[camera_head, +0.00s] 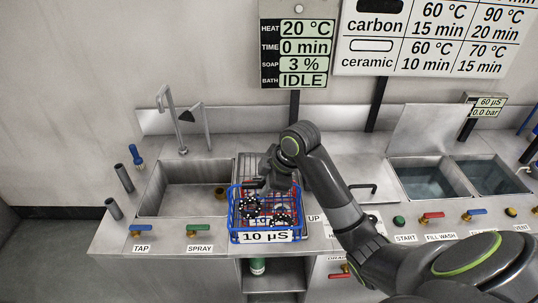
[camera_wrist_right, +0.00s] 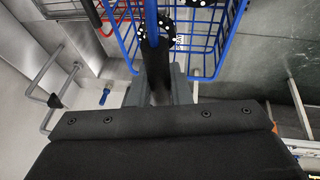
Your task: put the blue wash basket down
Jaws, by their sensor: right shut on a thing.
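The blue wash basket (camera_head: 236,211) is an open wire basket holding several black ring-shaped parts with white dots (camera_head: 281,219). It is over the ribbed area right of the left sink in the head view. My right gripper (camera_head: 266,181) reaches it from above and is shut on it. In the right wrist view the basket (camera_wrist_right: 212,42) is at the top, with a blue bar between my fingers (camera_wrist_right: 155,62). Whether the basket's bottom touches the surface is hidden. My left gripper is in neither view.
A red wire basket (camera_wrist_right: 107,14) is close beside the blue one. The left sink (camera_head: 190,192) has a tap (camera_head: 172,118) behind it. Two water-filled baths (camera_head: 430,182) are at the right. A "10 µS" sign (camera_head: 266,237) is at the front edge. The bath display (camera_head: 297,54) reads IDLE.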

